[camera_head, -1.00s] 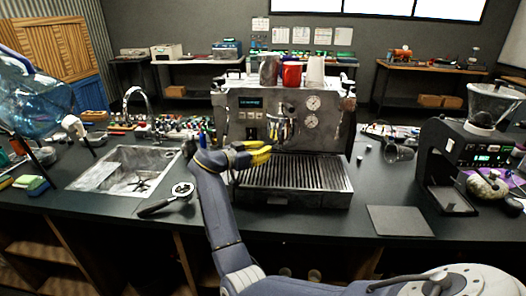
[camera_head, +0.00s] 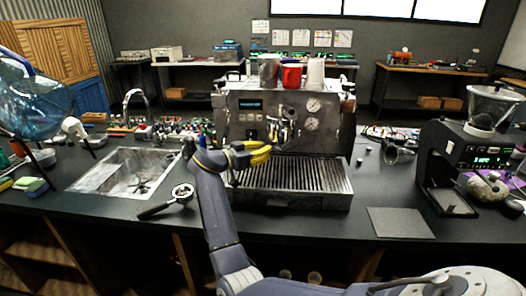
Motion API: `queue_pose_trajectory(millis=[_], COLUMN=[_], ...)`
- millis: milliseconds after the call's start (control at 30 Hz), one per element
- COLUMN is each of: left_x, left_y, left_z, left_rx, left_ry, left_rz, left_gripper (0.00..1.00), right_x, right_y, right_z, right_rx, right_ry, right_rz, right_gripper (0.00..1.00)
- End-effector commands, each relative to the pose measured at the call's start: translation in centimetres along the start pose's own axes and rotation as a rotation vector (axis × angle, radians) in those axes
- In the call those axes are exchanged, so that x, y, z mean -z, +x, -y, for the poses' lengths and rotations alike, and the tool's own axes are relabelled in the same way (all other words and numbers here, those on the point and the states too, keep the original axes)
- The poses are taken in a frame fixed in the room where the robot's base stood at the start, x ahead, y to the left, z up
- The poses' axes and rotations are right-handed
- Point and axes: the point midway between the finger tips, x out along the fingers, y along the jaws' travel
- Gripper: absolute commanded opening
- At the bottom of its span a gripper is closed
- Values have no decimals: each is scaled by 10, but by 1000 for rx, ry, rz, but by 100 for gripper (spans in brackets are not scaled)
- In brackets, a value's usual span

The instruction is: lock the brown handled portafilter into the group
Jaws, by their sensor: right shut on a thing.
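The espresso machine (camera_head: 335,140) stands at the middle of the counter, with its metal group (camera_head: 285,130) at the front, above the drip tray (camera_head: 290,201). My right gripper (camera_head: 262,156), with yellow fingers, is in front of the machine, just left of and below the group. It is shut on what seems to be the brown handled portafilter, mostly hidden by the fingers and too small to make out. I cannot tell how the portafilter sits in the group. Another portafilter (camera_head: 181,192), with a black handle, lies on the counter left of the machine. My left gripper is not in view.
A sink (camera_head: 100,180) is at the left and a grinder (camera_head: 460,160) at the right. A dark mat (camera_head: 400,223) lies right of the drip tray. A red cup (camera_head: 291,76) and other vessels stand on top of the machine.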

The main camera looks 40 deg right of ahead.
Motion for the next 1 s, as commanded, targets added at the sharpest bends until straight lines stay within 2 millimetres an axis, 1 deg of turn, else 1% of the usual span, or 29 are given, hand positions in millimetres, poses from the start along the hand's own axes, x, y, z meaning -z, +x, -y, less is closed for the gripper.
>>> queue_pose_trajectory(millis=[467,1000], left_x=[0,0], left_y=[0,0], left_z=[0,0], left_rx=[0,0], left_ry=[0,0], left_rz=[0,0], left_gripper=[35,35], right_x=[2,9], right_y=[0,-2], right_z=[0,0], right_rx=[0,0], right_ry=[1,1], right_rz=[-1,-2], right_gripper=[0,0])
